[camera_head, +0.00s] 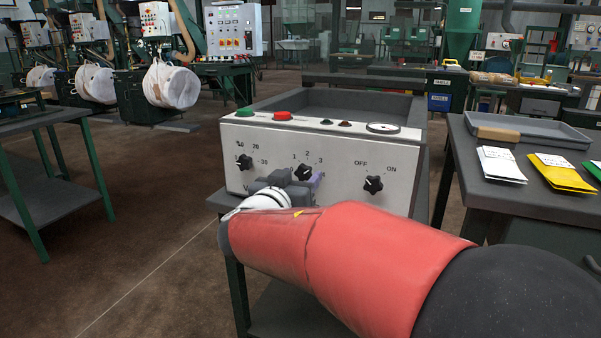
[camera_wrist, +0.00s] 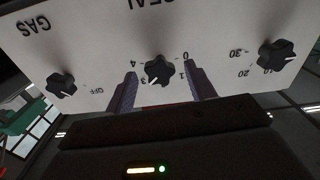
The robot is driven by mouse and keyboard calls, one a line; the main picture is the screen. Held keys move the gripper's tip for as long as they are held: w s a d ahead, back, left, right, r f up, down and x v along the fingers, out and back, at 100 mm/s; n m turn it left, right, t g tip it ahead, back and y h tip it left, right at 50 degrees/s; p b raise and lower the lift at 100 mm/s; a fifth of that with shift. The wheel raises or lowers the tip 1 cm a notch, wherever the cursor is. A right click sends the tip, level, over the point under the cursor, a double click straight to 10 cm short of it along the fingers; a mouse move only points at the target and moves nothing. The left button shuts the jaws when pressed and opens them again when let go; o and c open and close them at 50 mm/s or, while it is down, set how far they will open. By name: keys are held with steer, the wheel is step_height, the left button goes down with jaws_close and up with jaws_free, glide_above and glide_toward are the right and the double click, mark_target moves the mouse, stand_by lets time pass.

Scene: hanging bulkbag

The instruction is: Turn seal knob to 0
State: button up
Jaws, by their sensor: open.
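The seal knob (camera_wrist: 158,68) is a black star-shaped knob in the middle of a white panel, seen upside down in the wrist view under the word SEAL. Its white mark appears to point near the 3. The knob also shows in the head view (camera_head: 304,172). My gripper (camera_wrist: 162,88) is open, with one purplish finger on each side of the knob and gaps between. In the head view my gripper (camera_head: 296,185) is in front of the panel and hides part of its lower middle. I cannot tell whether the fingertips touch the panel.
Another knob (camera_head: 244,162) is left of the seal knob, and the OFF/ON knob (camera_head: 374,184) is right of it. Green (camera_head: 245,112) and red (camera_head: 283,116) buttons are on top. A table with packets (camera_head: 500,164) is at right. Open floor (camera_head: 130,215) lies at left.

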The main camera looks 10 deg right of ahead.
steer(key=shift+w+d, duration=0.35)
steer(key=shift+w, duration=0.15)
steer(key=shift+c, duration=0.2)
steer(key=c, duration=0.9)
steer(key=shift+f, duration=0.1)
steer(key=shift+c, duration=0.2)
